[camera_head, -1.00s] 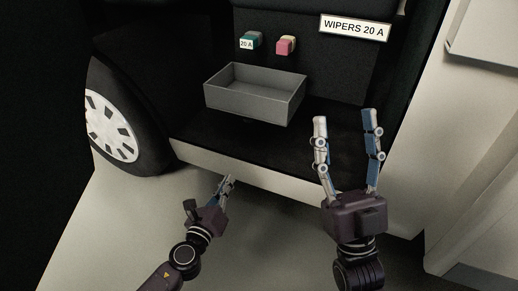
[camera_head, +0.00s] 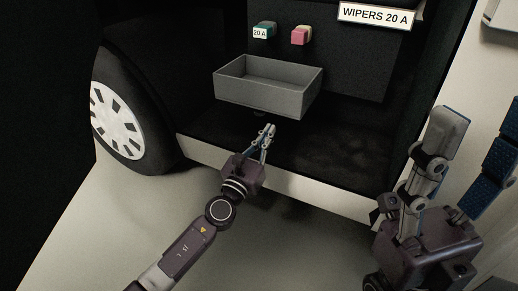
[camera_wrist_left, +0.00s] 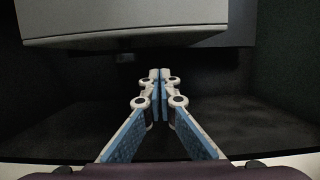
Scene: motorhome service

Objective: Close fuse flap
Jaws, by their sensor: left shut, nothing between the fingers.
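A grey open-topped box (camera_head: 262,98) juts out under two fuses in the dark compartment; I cannot tell whether it is the fuse flap. My left gripper (camera_head: 267,131) is shut and empty, just below the box's front, pointing into the compartment. In the left wrist view its fingertips (camera_wrist_left: 160,76) meet in the middle, and the box's grey underside and front edge (camera_wrist_left: 125,32) fill the top, apart from the fingers. My right gripper (camera_head: 481,128) is open and empty at the right, pointing up. No other flap can be made out.
A teal fuse (camera_head: 267,27) marked 20 A and a pink fuse (camera_head: 300,36) sit above the box. A "WIPERS 20 A" label (camera_head: 377,16) is at the upper right. The pale sill (camera_head: 290,184) edges the compartment; a wheel (camera_head: 115,120) is at the left.

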